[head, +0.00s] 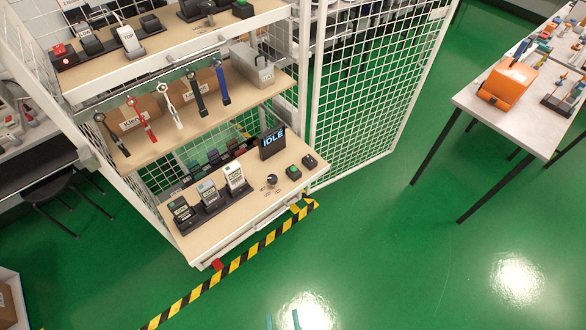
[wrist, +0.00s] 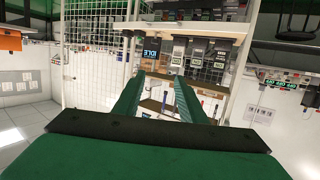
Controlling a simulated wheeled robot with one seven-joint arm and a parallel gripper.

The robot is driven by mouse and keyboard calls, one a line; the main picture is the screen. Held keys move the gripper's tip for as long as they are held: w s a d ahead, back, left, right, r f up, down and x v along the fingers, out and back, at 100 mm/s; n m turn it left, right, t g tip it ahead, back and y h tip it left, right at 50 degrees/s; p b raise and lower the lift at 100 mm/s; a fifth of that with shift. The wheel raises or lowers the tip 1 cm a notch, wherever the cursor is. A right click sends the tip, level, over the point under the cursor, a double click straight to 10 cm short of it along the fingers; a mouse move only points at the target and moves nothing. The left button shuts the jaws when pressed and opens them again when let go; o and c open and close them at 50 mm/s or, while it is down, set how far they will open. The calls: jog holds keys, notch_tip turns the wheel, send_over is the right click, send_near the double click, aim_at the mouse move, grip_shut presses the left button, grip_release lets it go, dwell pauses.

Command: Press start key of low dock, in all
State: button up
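The low dock (head: 210,218) is on the bottom shelf of the white rack, with three handheld testers standing in it. A black display reading IDLE (head: 272,143) stands behind and right of them. A small black box with a green key (head: 293,171) sits near the shelf's right front. A black knob (head: 271,181) is left of it and another small black box (head: 309,160) right of it. The wrist view shows the IDLE display (wrist: 152,47) beyond my fingertips. My gripper (wrist: 159,77) has its two green fingers apart and empty, away from the shelf.
The middle shelf (head: 150,146) overhangs the low one and holds several hanging tools. The top shelf has another green key (head: 242,8). An open mesh door (head: 365,110) stands right of the rack. A table (head: 480,101) is at right. The green floor in front is clear.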

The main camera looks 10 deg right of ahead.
grip_shut()
dwell(1.5)
